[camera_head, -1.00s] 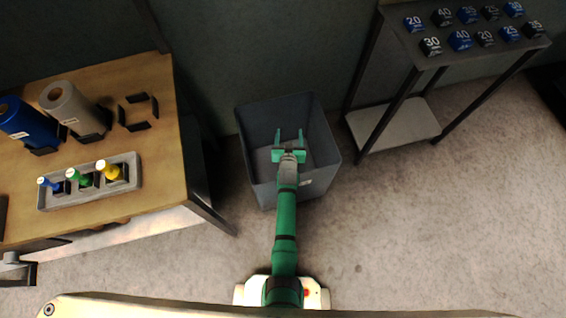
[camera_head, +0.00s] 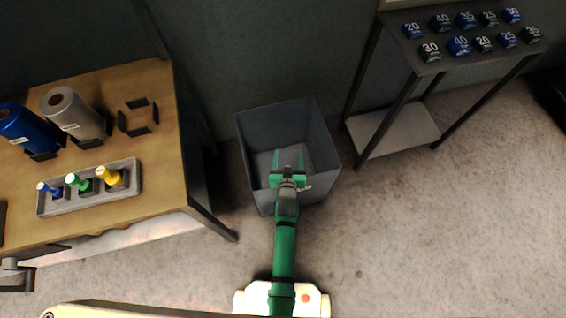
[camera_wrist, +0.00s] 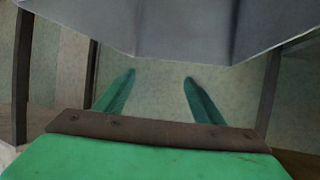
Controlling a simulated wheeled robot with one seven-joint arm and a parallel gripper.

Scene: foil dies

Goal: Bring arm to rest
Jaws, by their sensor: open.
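My gripper (camera_head: 288,163) is green, open and empty. In the head view it shows over the grey bin (camera_head: 255,126), near the bin's front side. My green arm reaches up to it from the bottom of the picture. In the wrist view the two fingers of my gripper (camera_wrist: 159,80) stand wide apart with nothing between them. The bin's grey wall (camera_wrist: 190,25) fills the top of that view.
A wooden table (camera_head: 150,185) at left holds a blue roll (camera_head: 28,128), a grey roll (camera_head: 75,112), an empty black holder (camera_head: 138,117) and a tray (camera_head: 90,203) with small coloured-top items. A dark stand (camera_head: 480,57) at right bears numbered dies. The floor at right is clear.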

